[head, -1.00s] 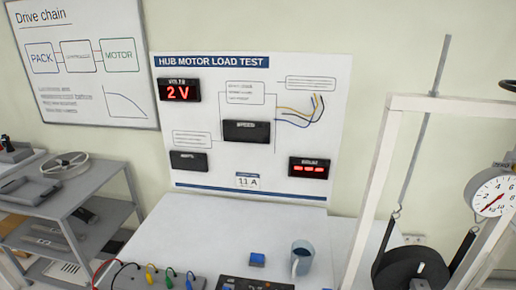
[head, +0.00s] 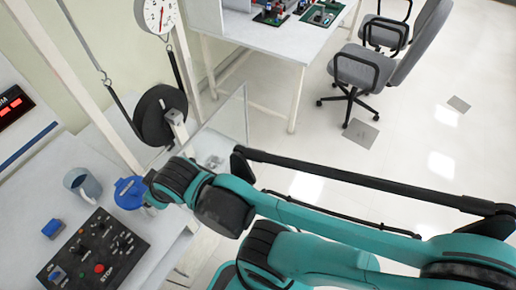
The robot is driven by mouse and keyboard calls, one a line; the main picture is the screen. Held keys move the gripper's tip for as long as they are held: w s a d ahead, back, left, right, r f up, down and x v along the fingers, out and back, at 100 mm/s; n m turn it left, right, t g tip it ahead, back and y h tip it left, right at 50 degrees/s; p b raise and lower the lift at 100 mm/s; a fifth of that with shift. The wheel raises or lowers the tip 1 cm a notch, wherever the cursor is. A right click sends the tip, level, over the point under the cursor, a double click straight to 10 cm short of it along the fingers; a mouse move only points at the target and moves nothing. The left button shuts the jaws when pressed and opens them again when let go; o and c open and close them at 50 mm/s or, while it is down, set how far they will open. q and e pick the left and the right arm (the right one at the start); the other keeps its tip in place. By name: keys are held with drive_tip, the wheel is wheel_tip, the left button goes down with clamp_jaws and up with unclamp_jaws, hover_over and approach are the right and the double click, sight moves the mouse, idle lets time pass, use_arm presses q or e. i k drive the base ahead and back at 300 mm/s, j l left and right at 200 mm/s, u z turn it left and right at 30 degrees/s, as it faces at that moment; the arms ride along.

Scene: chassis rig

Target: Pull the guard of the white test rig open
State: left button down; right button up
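The white test rig's frame (head: 77,87) stands at the upper left of the head view, with a black wheel (head: 152,118) hung inside it. A thin clear panel (head: 232,120), which looks like the guard, stands beside the wheel on its right. I cannot tell whether it is ajar. My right arm comes in from the right and its dark wrist end is just in front of and below the panel. No fingers of my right gripper can be made out, and contact with the guard cannot be told. My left gripper is not in view.
A blue-grey mug (head: 84,184), a blue lidded item (head: 130,192), a small blue block (head: 53,229) and a black control box (head: 92,252) sit on the bench, left of my arm. A white table (head: 280,55) and a grey chair (head: 385,70) stand behind. Floor at right is clear.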

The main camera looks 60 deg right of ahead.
sight(243, 84)
drive_tip(key=k+z, duration=0.15)
drive_tip(key=z, duration=1.5)
drive_tip(key=k+l+u, duration=0.15)
drive_tip(key=l, duration=0.2)
drive_tip(key=l+u, duration=0.1)
drive_tip(key=l, duration=0.3)
drive_tip(key=k+l+u, duration=0.15)
drive_tip(key=l, duration=0.15)
